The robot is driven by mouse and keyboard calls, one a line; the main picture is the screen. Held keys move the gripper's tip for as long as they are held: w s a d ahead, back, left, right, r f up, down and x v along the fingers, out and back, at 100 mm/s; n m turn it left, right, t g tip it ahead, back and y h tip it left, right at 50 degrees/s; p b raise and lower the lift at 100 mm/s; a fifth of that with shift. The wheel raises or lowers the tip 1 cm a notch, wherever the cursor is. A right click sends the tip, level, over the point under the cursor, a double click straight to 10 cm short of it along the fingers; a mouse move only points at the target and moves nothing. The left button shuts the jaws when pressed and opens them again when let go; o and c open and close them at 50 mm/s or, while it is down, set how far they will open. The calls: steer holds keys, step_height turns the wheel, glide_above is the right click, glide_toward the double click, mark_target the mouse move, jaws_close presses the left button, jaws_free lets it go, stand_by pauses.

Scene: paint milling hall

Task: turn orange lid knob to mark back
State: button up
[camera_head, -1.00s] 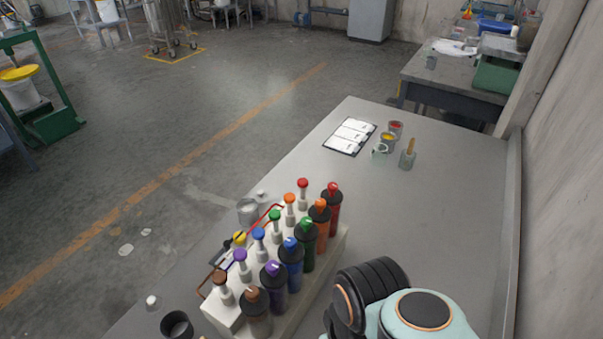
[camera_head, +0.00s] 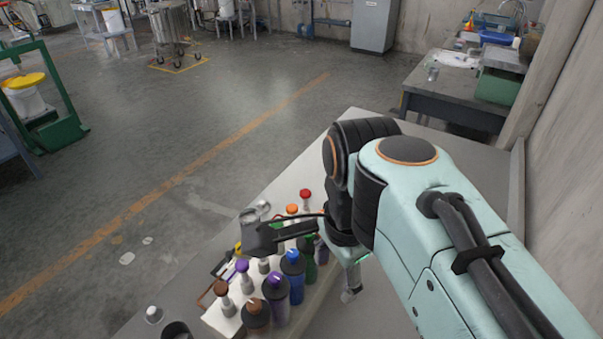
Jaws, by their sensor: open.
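A pale rack (camera_head: 222,322) holds two rows of lidded containers at the table's left edge. The small orange-topped one (camera_head: 292,209) shows in the back row, just above my gripper. The larger black-lidded bottle with the orange knob, in the front row, is hidden behind my gripper and wrist, so its knob and any mark cannot be seen. My gripper (camera_head: 306,264) is open over the far half of the rack. One dark finger reaches left across the row; another part hangs down at the right of the rack. I cannot tell whether it touches anything.
Blue (camera_head: 292,262), purple (camera_head: 275,285) and brown (camera_head: 257,313) bottles stand close together at the near end. A dark cup (camera_head: 177,331) and a small white-topped item (camera_head: 154,314) stand left of the rack. My arm covers much of the table's right side.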

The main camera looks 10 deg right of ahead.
steer(key=w+d+m, duration=0.1)
steer(key=w+m, duration=0.2)
steer(key=w, duration=0.3)
steer(key=w+d+f+m, duration=0.1)
steer(key=w+m, duration=0.2)
steer(key=w, duration=0.3)
steer(key=w+d+m, duration=0.2)
steer(key=w+m, duration=0.1)
steer(key=w, duration=0.4)
steer(key=shift+w+f+g, duration=0.1)
steer(key=shift+f+g, duration=0.25)
steer(key=shift+g, duration=0.45)
steer(key=f, duration=0.9)
steer(key=shift+d, duration=0.35)
steer(key=shift+f, duration=0.3)
jaws_close()
